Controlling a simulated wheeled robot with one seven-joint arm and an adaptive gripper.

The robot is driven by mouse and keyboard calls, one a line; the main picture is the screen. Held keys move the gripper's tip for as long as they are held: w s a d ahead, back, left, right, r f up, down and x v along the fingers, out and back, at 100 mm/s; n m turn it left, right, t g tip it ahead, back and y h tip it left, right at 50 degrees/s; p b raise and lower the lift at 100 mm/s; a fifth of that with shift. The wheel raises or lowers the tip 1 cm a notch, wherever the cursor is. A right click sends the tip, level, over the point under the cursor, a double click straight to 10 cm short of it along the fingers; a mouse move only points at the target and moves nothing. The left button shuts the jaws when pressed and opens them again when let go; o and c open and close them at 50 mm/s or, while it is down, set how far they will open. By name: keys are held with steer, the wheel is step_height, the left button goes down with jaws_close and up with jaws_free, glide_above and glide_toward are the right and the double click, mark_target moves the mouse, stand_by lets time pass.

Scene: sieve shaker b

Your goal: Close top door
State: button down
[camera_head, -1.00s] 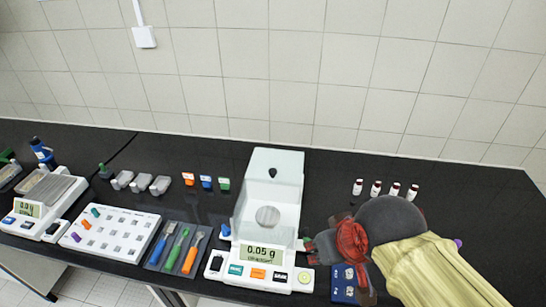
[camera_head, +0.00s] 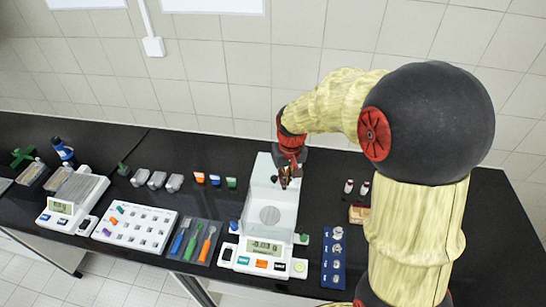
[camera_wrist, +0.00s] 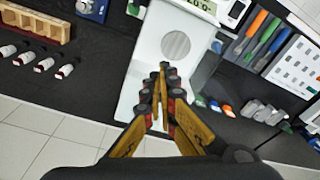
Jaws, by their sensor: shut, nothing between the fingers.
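The balance (camera_head: 265,255) stands in the middle of the bench with its display lit and a draft shield around a round pan (camera_head: 270,215). A small dark knob (camera_head: 274,178) shows near the back top of the shield. The clear panes are faint, so I cannot tell how far the top door is open. My gripper (camera_head: 288,180) is shut and empty, pointing down at the rear of the shield, close to the knob. In the wrist view my shut fingertips (camera_wrist: 163,68) are in front of the pan (camera_wrist: 176,45). I cannot tell whether they touch the door.
Left of the balance lie a tool mat (camera_head: 194,242) and a white sample board (camera_head: 135,226); another balance (camera_head: 72,205) stands farther left. To the right are a blue tray (camera_head: 333,262), a wooden rack (camera_head: 358,214) and small vials (camera_head: 349,186). The tiled wall is behind.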

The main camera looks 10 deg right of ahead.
steer(key=w+f+t+p, duration=0.1)
steer(key=w+f+p, duration=0.1)
steer(key=w, duration=0.8)
steer(key=t+p, duration=0.1)
steer(key=t, duration=0.1)
glide_above(271, 170)
steer(key=f, duration=0.6)
steer(key=shift+w+f, duration=0.25)
steer(key=shift+w, duration=0.1)
steer(key=shift+s+f+p, duration=0.2)
steer(key=shift+s+p, duration=0.15)
steer(key=shift+p, duration=0.15)
steer(key=s, duration=0.3)
steer(key=shift+f+p, duration=0.1)
steer(key=shift+p, duration=0.3)
steer(key=shift+f, duration=0.2)
